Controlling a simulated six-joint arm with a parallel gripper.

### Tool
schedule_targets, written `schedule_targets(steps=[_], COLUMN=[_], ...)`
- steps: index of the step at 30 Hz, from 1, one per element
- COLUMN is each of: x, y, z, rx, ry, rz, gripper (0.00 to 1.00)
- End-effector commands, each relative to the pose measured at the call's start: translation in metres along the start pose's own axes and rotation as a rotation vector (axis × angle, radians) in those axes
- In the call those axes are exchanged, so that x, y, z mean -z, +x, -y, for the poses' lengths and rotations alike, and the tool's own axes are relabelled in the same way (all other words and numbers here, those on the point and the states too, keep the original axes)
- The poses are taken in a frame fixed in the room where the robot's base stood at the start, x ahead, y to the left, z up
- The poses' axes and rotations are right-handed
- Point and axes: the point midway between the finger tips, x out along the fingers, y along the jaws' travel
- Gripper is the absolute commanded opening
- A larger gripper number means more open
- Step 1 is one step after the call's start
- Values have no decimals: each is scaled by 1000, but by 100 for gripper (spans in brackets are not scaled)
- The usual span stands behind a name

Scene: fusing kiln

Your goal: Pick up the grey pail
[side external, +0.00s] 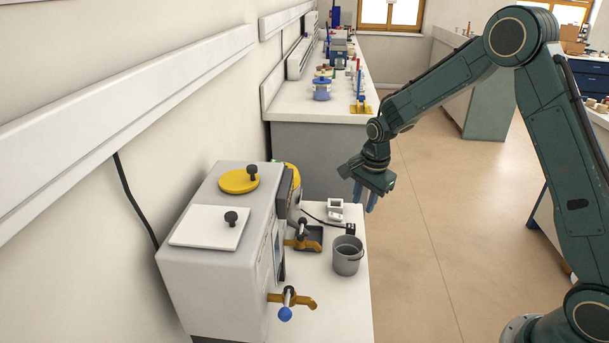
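The grey pail (346,261) stands upright on the white bench, right of the kiln. Its top is open and a thin dark handle lies at its rim. My gripper (364,200) hangs above and behind the pail, apart from it, with its blue fingers pointing down. The two fingers show a gap between them, and nothing is seen held there.
The grey kiln (205,285) has a white lid plate, a yellow disc and brass-coloured handles (300,299) that jut toward the pail. Bare bench (345,310) lies in front.

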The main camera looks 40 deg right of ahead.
Motion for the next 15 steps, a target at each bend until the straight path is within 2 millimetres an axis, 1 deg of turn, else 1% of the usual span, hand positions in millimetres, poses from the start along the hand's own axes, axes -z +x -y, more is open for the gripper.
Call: schedule_targets(steps=[1, 9, 12, 15], x=[3, 15, 17, 19], y=[17, 94, 117, 132], z=[2, 4, 3, 2], rx=[-14, -67, -80, -89], ry=[40, 265, 330, 375], rz=[2, 2, 0, -1], gripper=[29, 29, 29, 29])
